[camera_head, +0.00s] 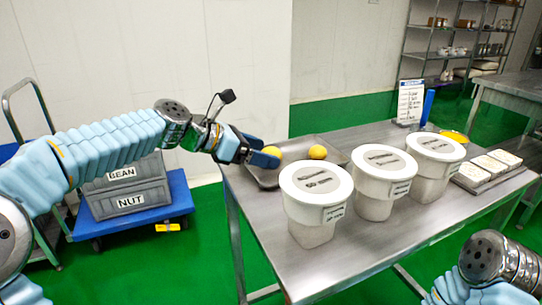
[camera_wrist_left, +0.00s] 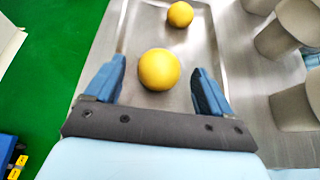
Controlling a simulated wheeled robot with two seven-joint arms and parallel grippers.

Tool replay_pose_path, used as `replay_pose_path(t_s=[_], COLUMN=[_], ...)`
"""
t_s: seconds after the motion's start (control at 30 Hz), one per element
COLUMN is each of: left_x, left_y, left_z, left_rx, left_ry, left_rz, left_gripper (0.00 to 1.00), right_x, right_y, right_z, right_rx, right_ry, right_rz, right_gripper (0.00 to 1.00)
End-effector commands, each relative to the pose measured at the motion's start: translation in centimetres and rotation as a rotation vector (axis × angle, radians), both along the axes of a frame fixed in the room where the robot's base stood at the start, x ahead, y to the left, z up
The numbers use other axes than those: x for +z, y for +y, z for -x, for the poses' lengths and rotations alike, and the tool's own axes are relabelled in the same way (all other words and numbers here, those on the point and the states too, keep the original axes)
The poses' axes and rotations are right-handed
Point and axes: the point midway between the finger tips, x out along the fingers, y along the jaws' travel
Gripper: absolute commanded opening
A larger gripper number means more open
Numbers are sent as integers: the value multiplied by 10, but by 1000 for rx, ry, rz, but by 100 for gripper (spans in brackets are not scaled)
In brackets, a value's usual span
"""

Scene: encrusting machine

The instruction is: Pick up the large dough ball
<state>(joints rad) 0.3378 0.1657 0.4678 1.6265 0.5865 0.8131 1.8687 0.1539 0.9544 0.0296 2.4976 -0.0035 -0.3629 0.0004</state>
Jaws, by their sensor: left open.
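Two yellow dough balls lie on a shallow metal tray (camera_head: 266,179) at the table's far left corner. The near ball (camera_wrist_left: 158,69) looks larger in the left wrist view, where it sits between the fingertips of my left gripper (camera_wrist_left: 160,78), with a gap showing on each side. In the head view this ball (camera_head: 271,151) is partly hidden behind the blue fingers of my left gripper (camera_head: 264,157). The other ball (camera_head: 318,152) lies to its right, and further off in the left wrist view (camera_wrist_left: 180,14). My left gripper is open and empty.
Three white lidded tubs (camera_head: 316,190) stand on the metal table (camera_head: 365,250) right of the tray. White blocks on a board (camera_head: 480,178) lie at the right. Grey crates (camera_head: 127,187) sit on a blue cart at the left. My right arm shows at lower right.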

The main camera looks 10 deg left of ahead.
Motion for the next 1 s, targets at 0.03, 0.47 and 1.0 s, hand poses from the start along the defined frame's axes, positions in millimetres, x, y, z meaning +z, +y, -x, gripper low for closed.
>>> replay_pose_path(t_s=[0.03,0.47,1.0], left_x=[-4,-9,-7], left_y=[-6,-12,-12], left_z=[-3,-8,-8], left_rx=[-3,2,1], left_ry=[2,0,-1], left_rz=[0,-1,-2], left_gripper=[83,68,24], right_x=[1,1,1], right_y=[0,0,0], right_z=[0,0,0], right_rx=[0,0,0], right_ry=[0,0,0], right_rz=[0,0,0], right_gripper=[43,43,43])
